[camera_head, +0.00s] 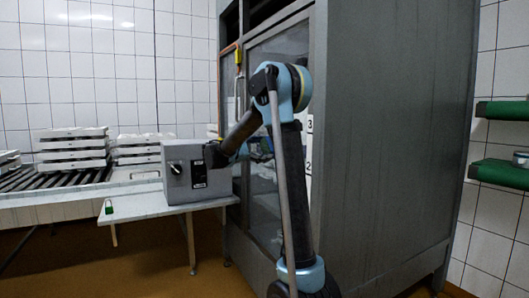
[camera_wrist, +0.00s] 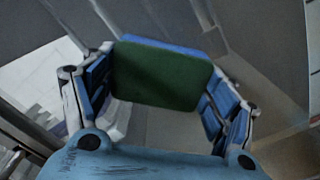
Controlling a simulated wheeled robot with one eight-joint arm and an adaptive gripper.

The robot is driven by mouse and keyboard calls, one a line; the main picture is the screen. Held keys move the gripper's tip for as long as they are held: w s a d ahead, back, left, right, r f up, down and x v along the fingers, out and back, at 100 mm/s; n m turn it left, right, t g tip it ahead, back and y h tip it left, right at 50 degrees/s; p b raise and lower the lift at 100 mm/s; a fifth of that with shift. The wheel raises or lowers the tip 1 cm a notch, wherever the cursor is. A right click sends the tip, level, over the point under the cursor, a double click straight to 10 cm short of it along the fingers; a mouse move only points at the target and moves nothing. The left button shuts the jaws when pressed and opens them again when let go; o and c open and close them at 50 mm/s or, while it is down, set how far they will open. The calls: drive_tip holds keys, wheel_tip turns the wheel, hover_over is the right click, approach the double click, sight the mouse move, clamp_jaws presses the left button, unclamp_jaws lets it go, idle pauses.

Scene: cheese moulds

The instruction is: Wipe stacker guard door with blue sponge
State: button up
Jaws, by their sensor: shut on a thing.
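The blue sponge (camera_wrist: 155,75) shows in the wrist view as a block with a dark green face and a blue edge along its top. My gripper (camera_wrist: 162,80) is shut on it, with a blue-padded finger at each side. The stacker guard door (camera_head: 262,205) is a tall framed, see-through panel on the front of the grey cabinet in the head view. My arm stands in front of it and hides part of it. The gripper is mostly hidden in the head view. I cannot tell whether the sponge touches the door.
A grey control box (camera_head: 196,171) with a black knob stands on a pale side table (camera_head: 160,204) left of the door. White moulds (camera_head: 74,150) are stacked on a roller conveyor (camera_head: 60,181). Green shelves (camera_head: 500,174) hang on the right wall. Brown floor is clear at the left.

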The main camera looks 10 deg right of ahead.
drive_tip(key=shift+v, duration=2.6)
drive_tip(key=shift+a, duration=0.1)
drive_tip(key=shift+v, duration=1.45)
